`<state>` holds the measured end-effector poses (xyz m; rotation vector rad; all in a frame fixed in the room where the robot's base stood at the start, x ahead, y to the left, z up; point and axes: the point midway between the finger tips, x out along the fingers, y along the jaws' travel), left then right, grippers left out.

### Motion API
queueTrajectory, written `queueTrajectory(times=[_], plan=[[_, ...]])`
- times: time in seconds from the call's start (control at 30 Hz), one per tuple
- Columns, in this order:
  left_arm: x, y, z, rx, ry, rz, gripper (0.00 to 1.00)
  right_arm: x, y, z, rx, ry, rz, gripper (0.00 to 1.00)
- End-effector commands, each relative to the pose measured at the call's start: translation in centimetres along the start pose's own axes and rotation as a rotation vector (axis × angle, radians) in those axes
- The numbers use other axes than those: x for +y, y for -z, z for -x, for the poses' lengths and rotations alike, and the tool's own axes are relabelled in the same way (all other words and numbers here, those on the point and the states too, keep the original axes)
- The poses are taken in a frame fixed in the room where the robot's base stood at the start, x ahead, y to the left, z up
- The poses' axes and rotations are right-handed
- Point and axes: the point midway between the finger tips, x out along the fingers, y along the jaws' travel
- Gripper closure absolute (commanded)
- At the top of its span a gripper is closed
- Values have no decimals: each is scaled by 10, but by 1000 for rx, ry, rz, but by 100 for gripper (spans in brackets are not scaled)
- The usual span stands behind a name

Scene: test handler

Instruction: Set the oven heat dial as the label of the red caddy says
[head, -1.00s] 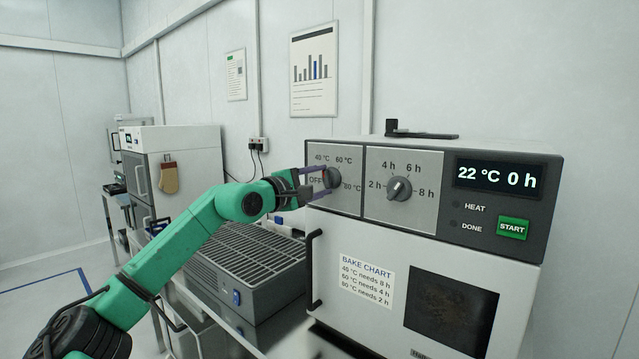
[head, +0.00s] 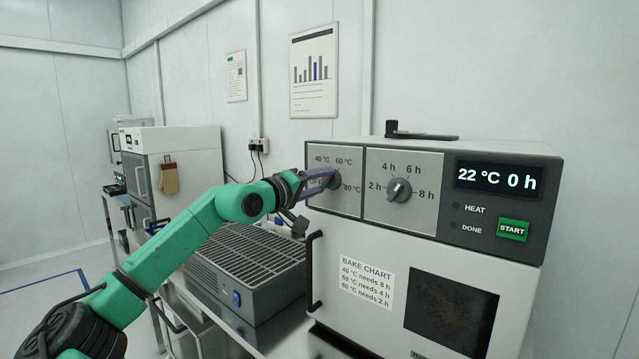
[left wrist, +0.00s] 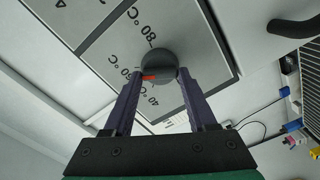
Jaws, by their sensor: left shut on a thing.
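The oven's heat dial (head: 335,181) is a dark round knob on the left grey panel, with labels 40 °C, 60 °C and 80 °C around it. My left gripper (head: 329,178) is shut on this dial. In the left wrist view the purple fingers of the left gripper (left wrist: 158,72) press on both sides of the dial (left wrist: 159,62). A red mark shows on the dial's lower left there, on the side of the 60 °C and 40 °C labels; its exact setting I cannot tell. The fingers cover the OFF label in the head view. The red caddy is not in view.
The time dial (head: 399,190) sits right of the heat dial. The display (head: 497,179) reads 22 °C 0 h, above the green START button (head: 513,229). A bake chart (head: 366,284) is on the oven door. A grey grated unit (head: 245,262) stands left of the oven.

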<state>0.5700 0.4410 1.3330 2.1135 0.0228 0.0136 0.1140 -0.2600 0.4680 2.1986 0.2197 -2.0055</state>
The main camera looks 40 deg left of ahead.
Motion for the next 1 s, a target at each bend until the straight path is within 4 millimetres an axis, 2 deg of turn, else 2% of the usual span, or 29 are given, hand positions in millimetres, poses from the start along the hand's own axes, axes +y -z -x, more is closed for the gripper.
queueTrajectory(times=[0.23, 0.67, 0.7, 0.73, 0.77, 1.0], plan=[[-1, -1, 0, -3, 3, -61, 98, 0, 0, 0, 0, 0, 0, 50], [-2, -2, 0, -4, 4, -69, 98, 0, 0, 0, 0, 0, 0, 50], [-2, -2, 0, -4, 4, -69, 31, 0, 0, 0, 0, 1, 0, 50], [-2, -2, 0, -4, 4, -69, 20, 0, 0, 0, 0, 1, 0, 50], [-2, -2, 0, -3, 3, -69, 12, 0, 0, 0, 0, 1, 0, 50], [-1, -1, 0, -2, 1, -68, 12, -1, 0, 0, 0, 2, -1, 50]])
